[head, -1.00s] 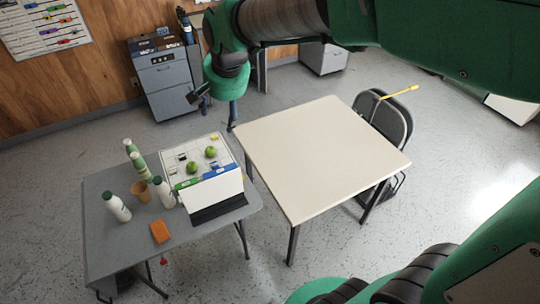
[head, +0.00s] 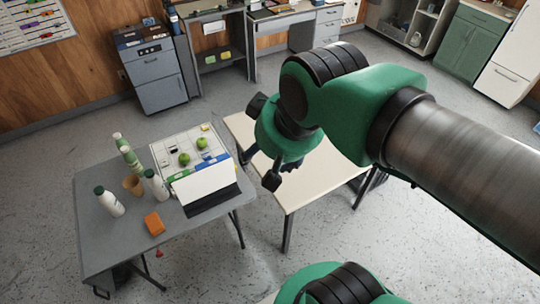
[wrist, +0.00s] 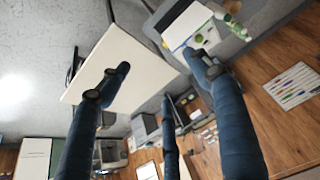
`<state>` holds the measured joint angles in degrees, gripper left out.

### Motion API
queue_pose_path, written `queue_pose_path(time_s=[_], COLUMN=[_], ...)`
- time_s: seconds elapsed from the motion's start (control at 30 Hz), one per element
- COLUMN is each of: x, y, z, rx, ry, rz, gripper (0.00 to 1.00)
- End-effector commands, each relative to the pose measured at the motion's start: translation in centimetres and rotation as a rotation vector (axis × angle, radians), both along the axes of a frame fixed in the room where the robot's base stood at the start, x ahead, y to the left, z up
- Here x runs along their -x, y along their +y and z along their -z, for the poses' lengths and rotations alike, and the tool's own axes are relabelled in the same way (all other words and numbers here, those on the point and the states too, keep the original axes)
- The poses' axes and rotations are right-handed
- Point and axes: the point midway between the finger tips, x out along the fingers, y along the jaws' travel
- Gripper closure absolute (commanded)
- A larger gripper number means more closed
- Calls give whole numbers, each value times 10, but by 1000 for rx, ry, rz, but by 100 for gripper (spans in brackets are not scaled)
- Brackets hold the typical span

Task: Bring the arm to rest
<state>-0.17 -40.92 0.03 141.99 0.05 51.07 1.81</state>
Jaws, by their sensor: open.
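My arm reaches in from the right in the head view, its green wrist over the cream table (head: 306,192). My gripper (head: 263,170) hangs at the end of the wrist, near the table's left side, and its dark fingers are partly hidden by the wrist. In the wrist view, the dark blue fingers of my gripper (wrist: 160,82) are spread apart with nothing between them. The cream table (wrist: 113,62) also shows there, beyond the fingers, and its top looks bare.
A grey table (head: 188,218) at left carries bottles (head: 110,201), a brown cup (head: 133,185), an orange block (head: 154,223), green apples (head: 184,159) and a white-topped binder (head: 205,185). Cabinets (head: 156,75) and desks line the back wall.

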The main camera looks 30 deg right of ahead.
Motion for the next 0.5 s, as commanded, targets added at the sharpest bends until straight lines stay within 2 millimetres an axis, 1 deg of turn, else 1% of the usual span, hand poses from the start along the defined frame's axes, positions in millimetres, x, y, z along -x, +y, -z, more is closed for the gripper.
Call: queue_pose_path(time_s=[0.03, 0.17, 0.5], x=[5, 13, 14], y=[-1, -1, -1], z=[1, 4, 4], rx=[6, 15, 16], ry=[-4, -6, -6], rz=[-9, -23, -25], gripper=[36, 36, 36])
